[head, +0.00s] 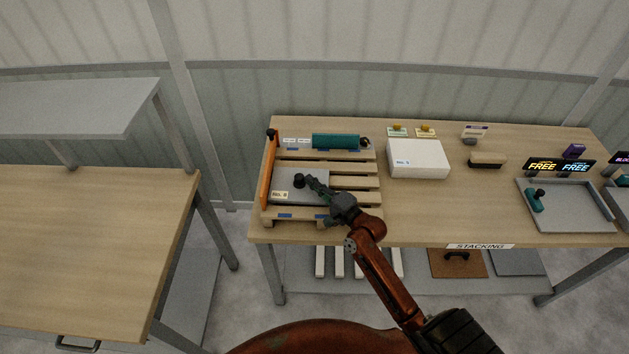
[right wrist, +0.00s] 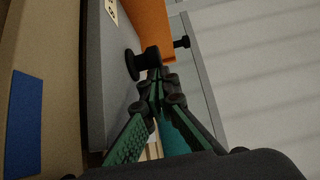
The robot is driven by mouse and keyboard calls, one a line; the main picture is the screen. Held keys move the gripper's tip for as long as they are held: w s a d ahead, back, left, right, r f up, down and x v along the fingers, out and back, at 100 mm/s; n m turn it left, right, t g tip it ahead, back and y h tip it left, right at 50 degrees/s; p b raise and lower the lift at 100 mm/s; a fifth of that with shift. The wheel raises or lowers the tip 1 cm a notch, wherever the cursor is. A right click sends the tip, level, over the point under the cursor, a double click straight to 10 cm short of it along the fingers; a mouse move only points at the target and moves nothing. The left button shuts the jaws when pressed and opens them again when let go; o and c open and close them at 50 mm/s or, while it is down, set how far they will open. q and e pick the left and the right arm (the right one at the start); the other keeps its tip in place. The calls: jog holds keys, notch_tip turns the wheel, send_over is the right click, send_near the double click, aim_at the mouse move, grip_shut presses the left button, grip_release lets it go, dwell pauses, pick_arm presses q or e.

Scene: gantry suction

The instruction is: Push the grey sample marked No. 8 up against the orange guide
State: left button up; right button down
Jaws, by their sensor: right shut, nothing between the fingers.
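The grey sample marked No. 8 (head: 290,187) lies flat on a wooden pallet (head: 357,183), with a black knob (head: 299,180) on top. The orange guide (head: 267,176) runs along the pallet's left edge. The sample's left edge is very close to the guide; I cannot tell if they touch. My right gripper (head: 313,183) is shut and empty, its fingertips just right of the knob. In the right wrist view the closed fingertips (right wrist: 160,82) are at the knob (right wrist: 141,64), with the grey sample (right wrist: 98,85) and the orange guide (right wrist: 149,28) beyond. My left gripper is out of view.
A teal block (head: 336,141) lies at the pallet's back. A white box (head: 418,160) marked with a number stands right of the pallet. A black-and-tan block (head: 487,160) and a grey tray (head: 563,222) are farther right. Another table (head: 80,240) stands left across a gap.

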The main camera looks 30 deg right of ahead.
aim_at(324, 184)
jog(key=shift+w+a+r+p, duration=0.15)
jog(key=shift+a+r+p, duration=0.1)
jog(key=shift+a+p, duration=0.1)
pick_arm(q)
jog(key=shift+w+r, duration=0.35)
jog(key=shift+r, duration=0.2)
pick_arm(e)
jog(key=shift+a+f, duration=0.1)
jog(key=shift+f, duration=0.1)
jog(key=shift+a, duration=0.1)
jog(key=s+d, duration=0.1)
jog(key=d, duration=0.1)
jog(key=s+d, duration=0.2)
jog(key=shift+d+f+b, duration=0.1)
jog(key=shift+d+b, duration=0.05)
jog(key=shift+b, duration=0.25)
jog(key=v, duration=0.8)
jog(key=shift+s+d, duration=0.2)
jog(key=shift+s, duration=0.35)
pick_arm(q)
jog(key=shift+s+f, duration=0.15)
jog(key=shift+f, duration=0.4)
pick_arm(e)
jog(key=shift+r, duration=0.2)
